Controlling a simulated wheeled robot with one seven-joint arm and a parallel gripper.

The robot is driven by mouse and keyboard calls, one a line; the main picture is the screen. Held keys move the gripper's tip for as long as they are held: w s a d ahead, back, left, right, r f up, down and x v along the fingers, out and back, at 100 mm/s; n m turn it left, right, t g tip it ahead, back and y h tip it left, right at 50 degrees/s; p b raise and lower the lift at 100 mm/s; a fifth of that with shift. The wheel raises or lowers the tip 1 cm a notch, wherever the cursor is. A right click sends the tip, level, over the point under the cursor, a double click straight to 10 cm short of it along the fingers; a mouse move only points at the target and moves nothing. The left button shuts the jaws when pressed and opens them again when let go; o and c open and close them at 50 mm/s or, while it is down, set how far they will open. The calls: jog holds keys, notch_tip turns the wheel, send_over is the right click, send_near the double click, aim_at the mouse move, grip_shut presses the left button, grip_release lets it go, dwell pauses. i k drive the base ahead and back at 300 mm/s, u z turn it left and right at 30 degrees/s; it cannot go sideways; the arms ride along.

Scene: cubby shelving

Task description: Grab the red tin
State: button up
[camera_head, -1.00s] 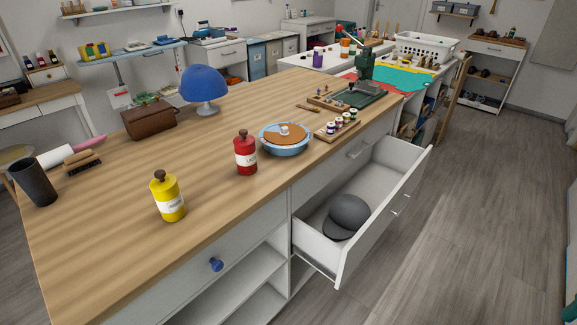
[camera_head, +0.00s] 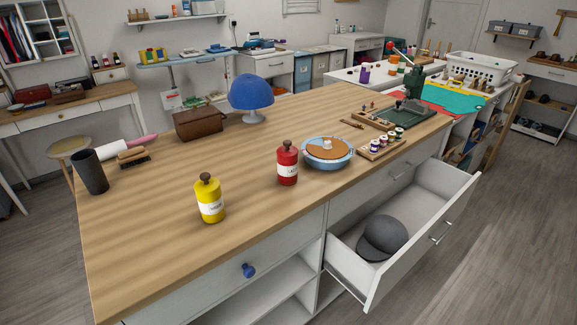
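The red tin (camera_head: 287,167) stands upright on the wooden worktop, with a white label and a dark brown round knob on top. My gripper does not show in the head view.
An open drawer (camera_head: 459,202) holding a dark grey cap (camera_head: 382,238) juts out below the worktop at the right. Grey floor (camera_head: 500,270) is clear at right.

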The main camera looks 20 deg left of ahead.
aim_at(287, 167)
jog(key=z, duration=1.85)
jog(key=k, duration=1.6)
jog(key=u, duration=2)
jog(key=i, duration=0.3)
jog(key=u, duration=0.15)
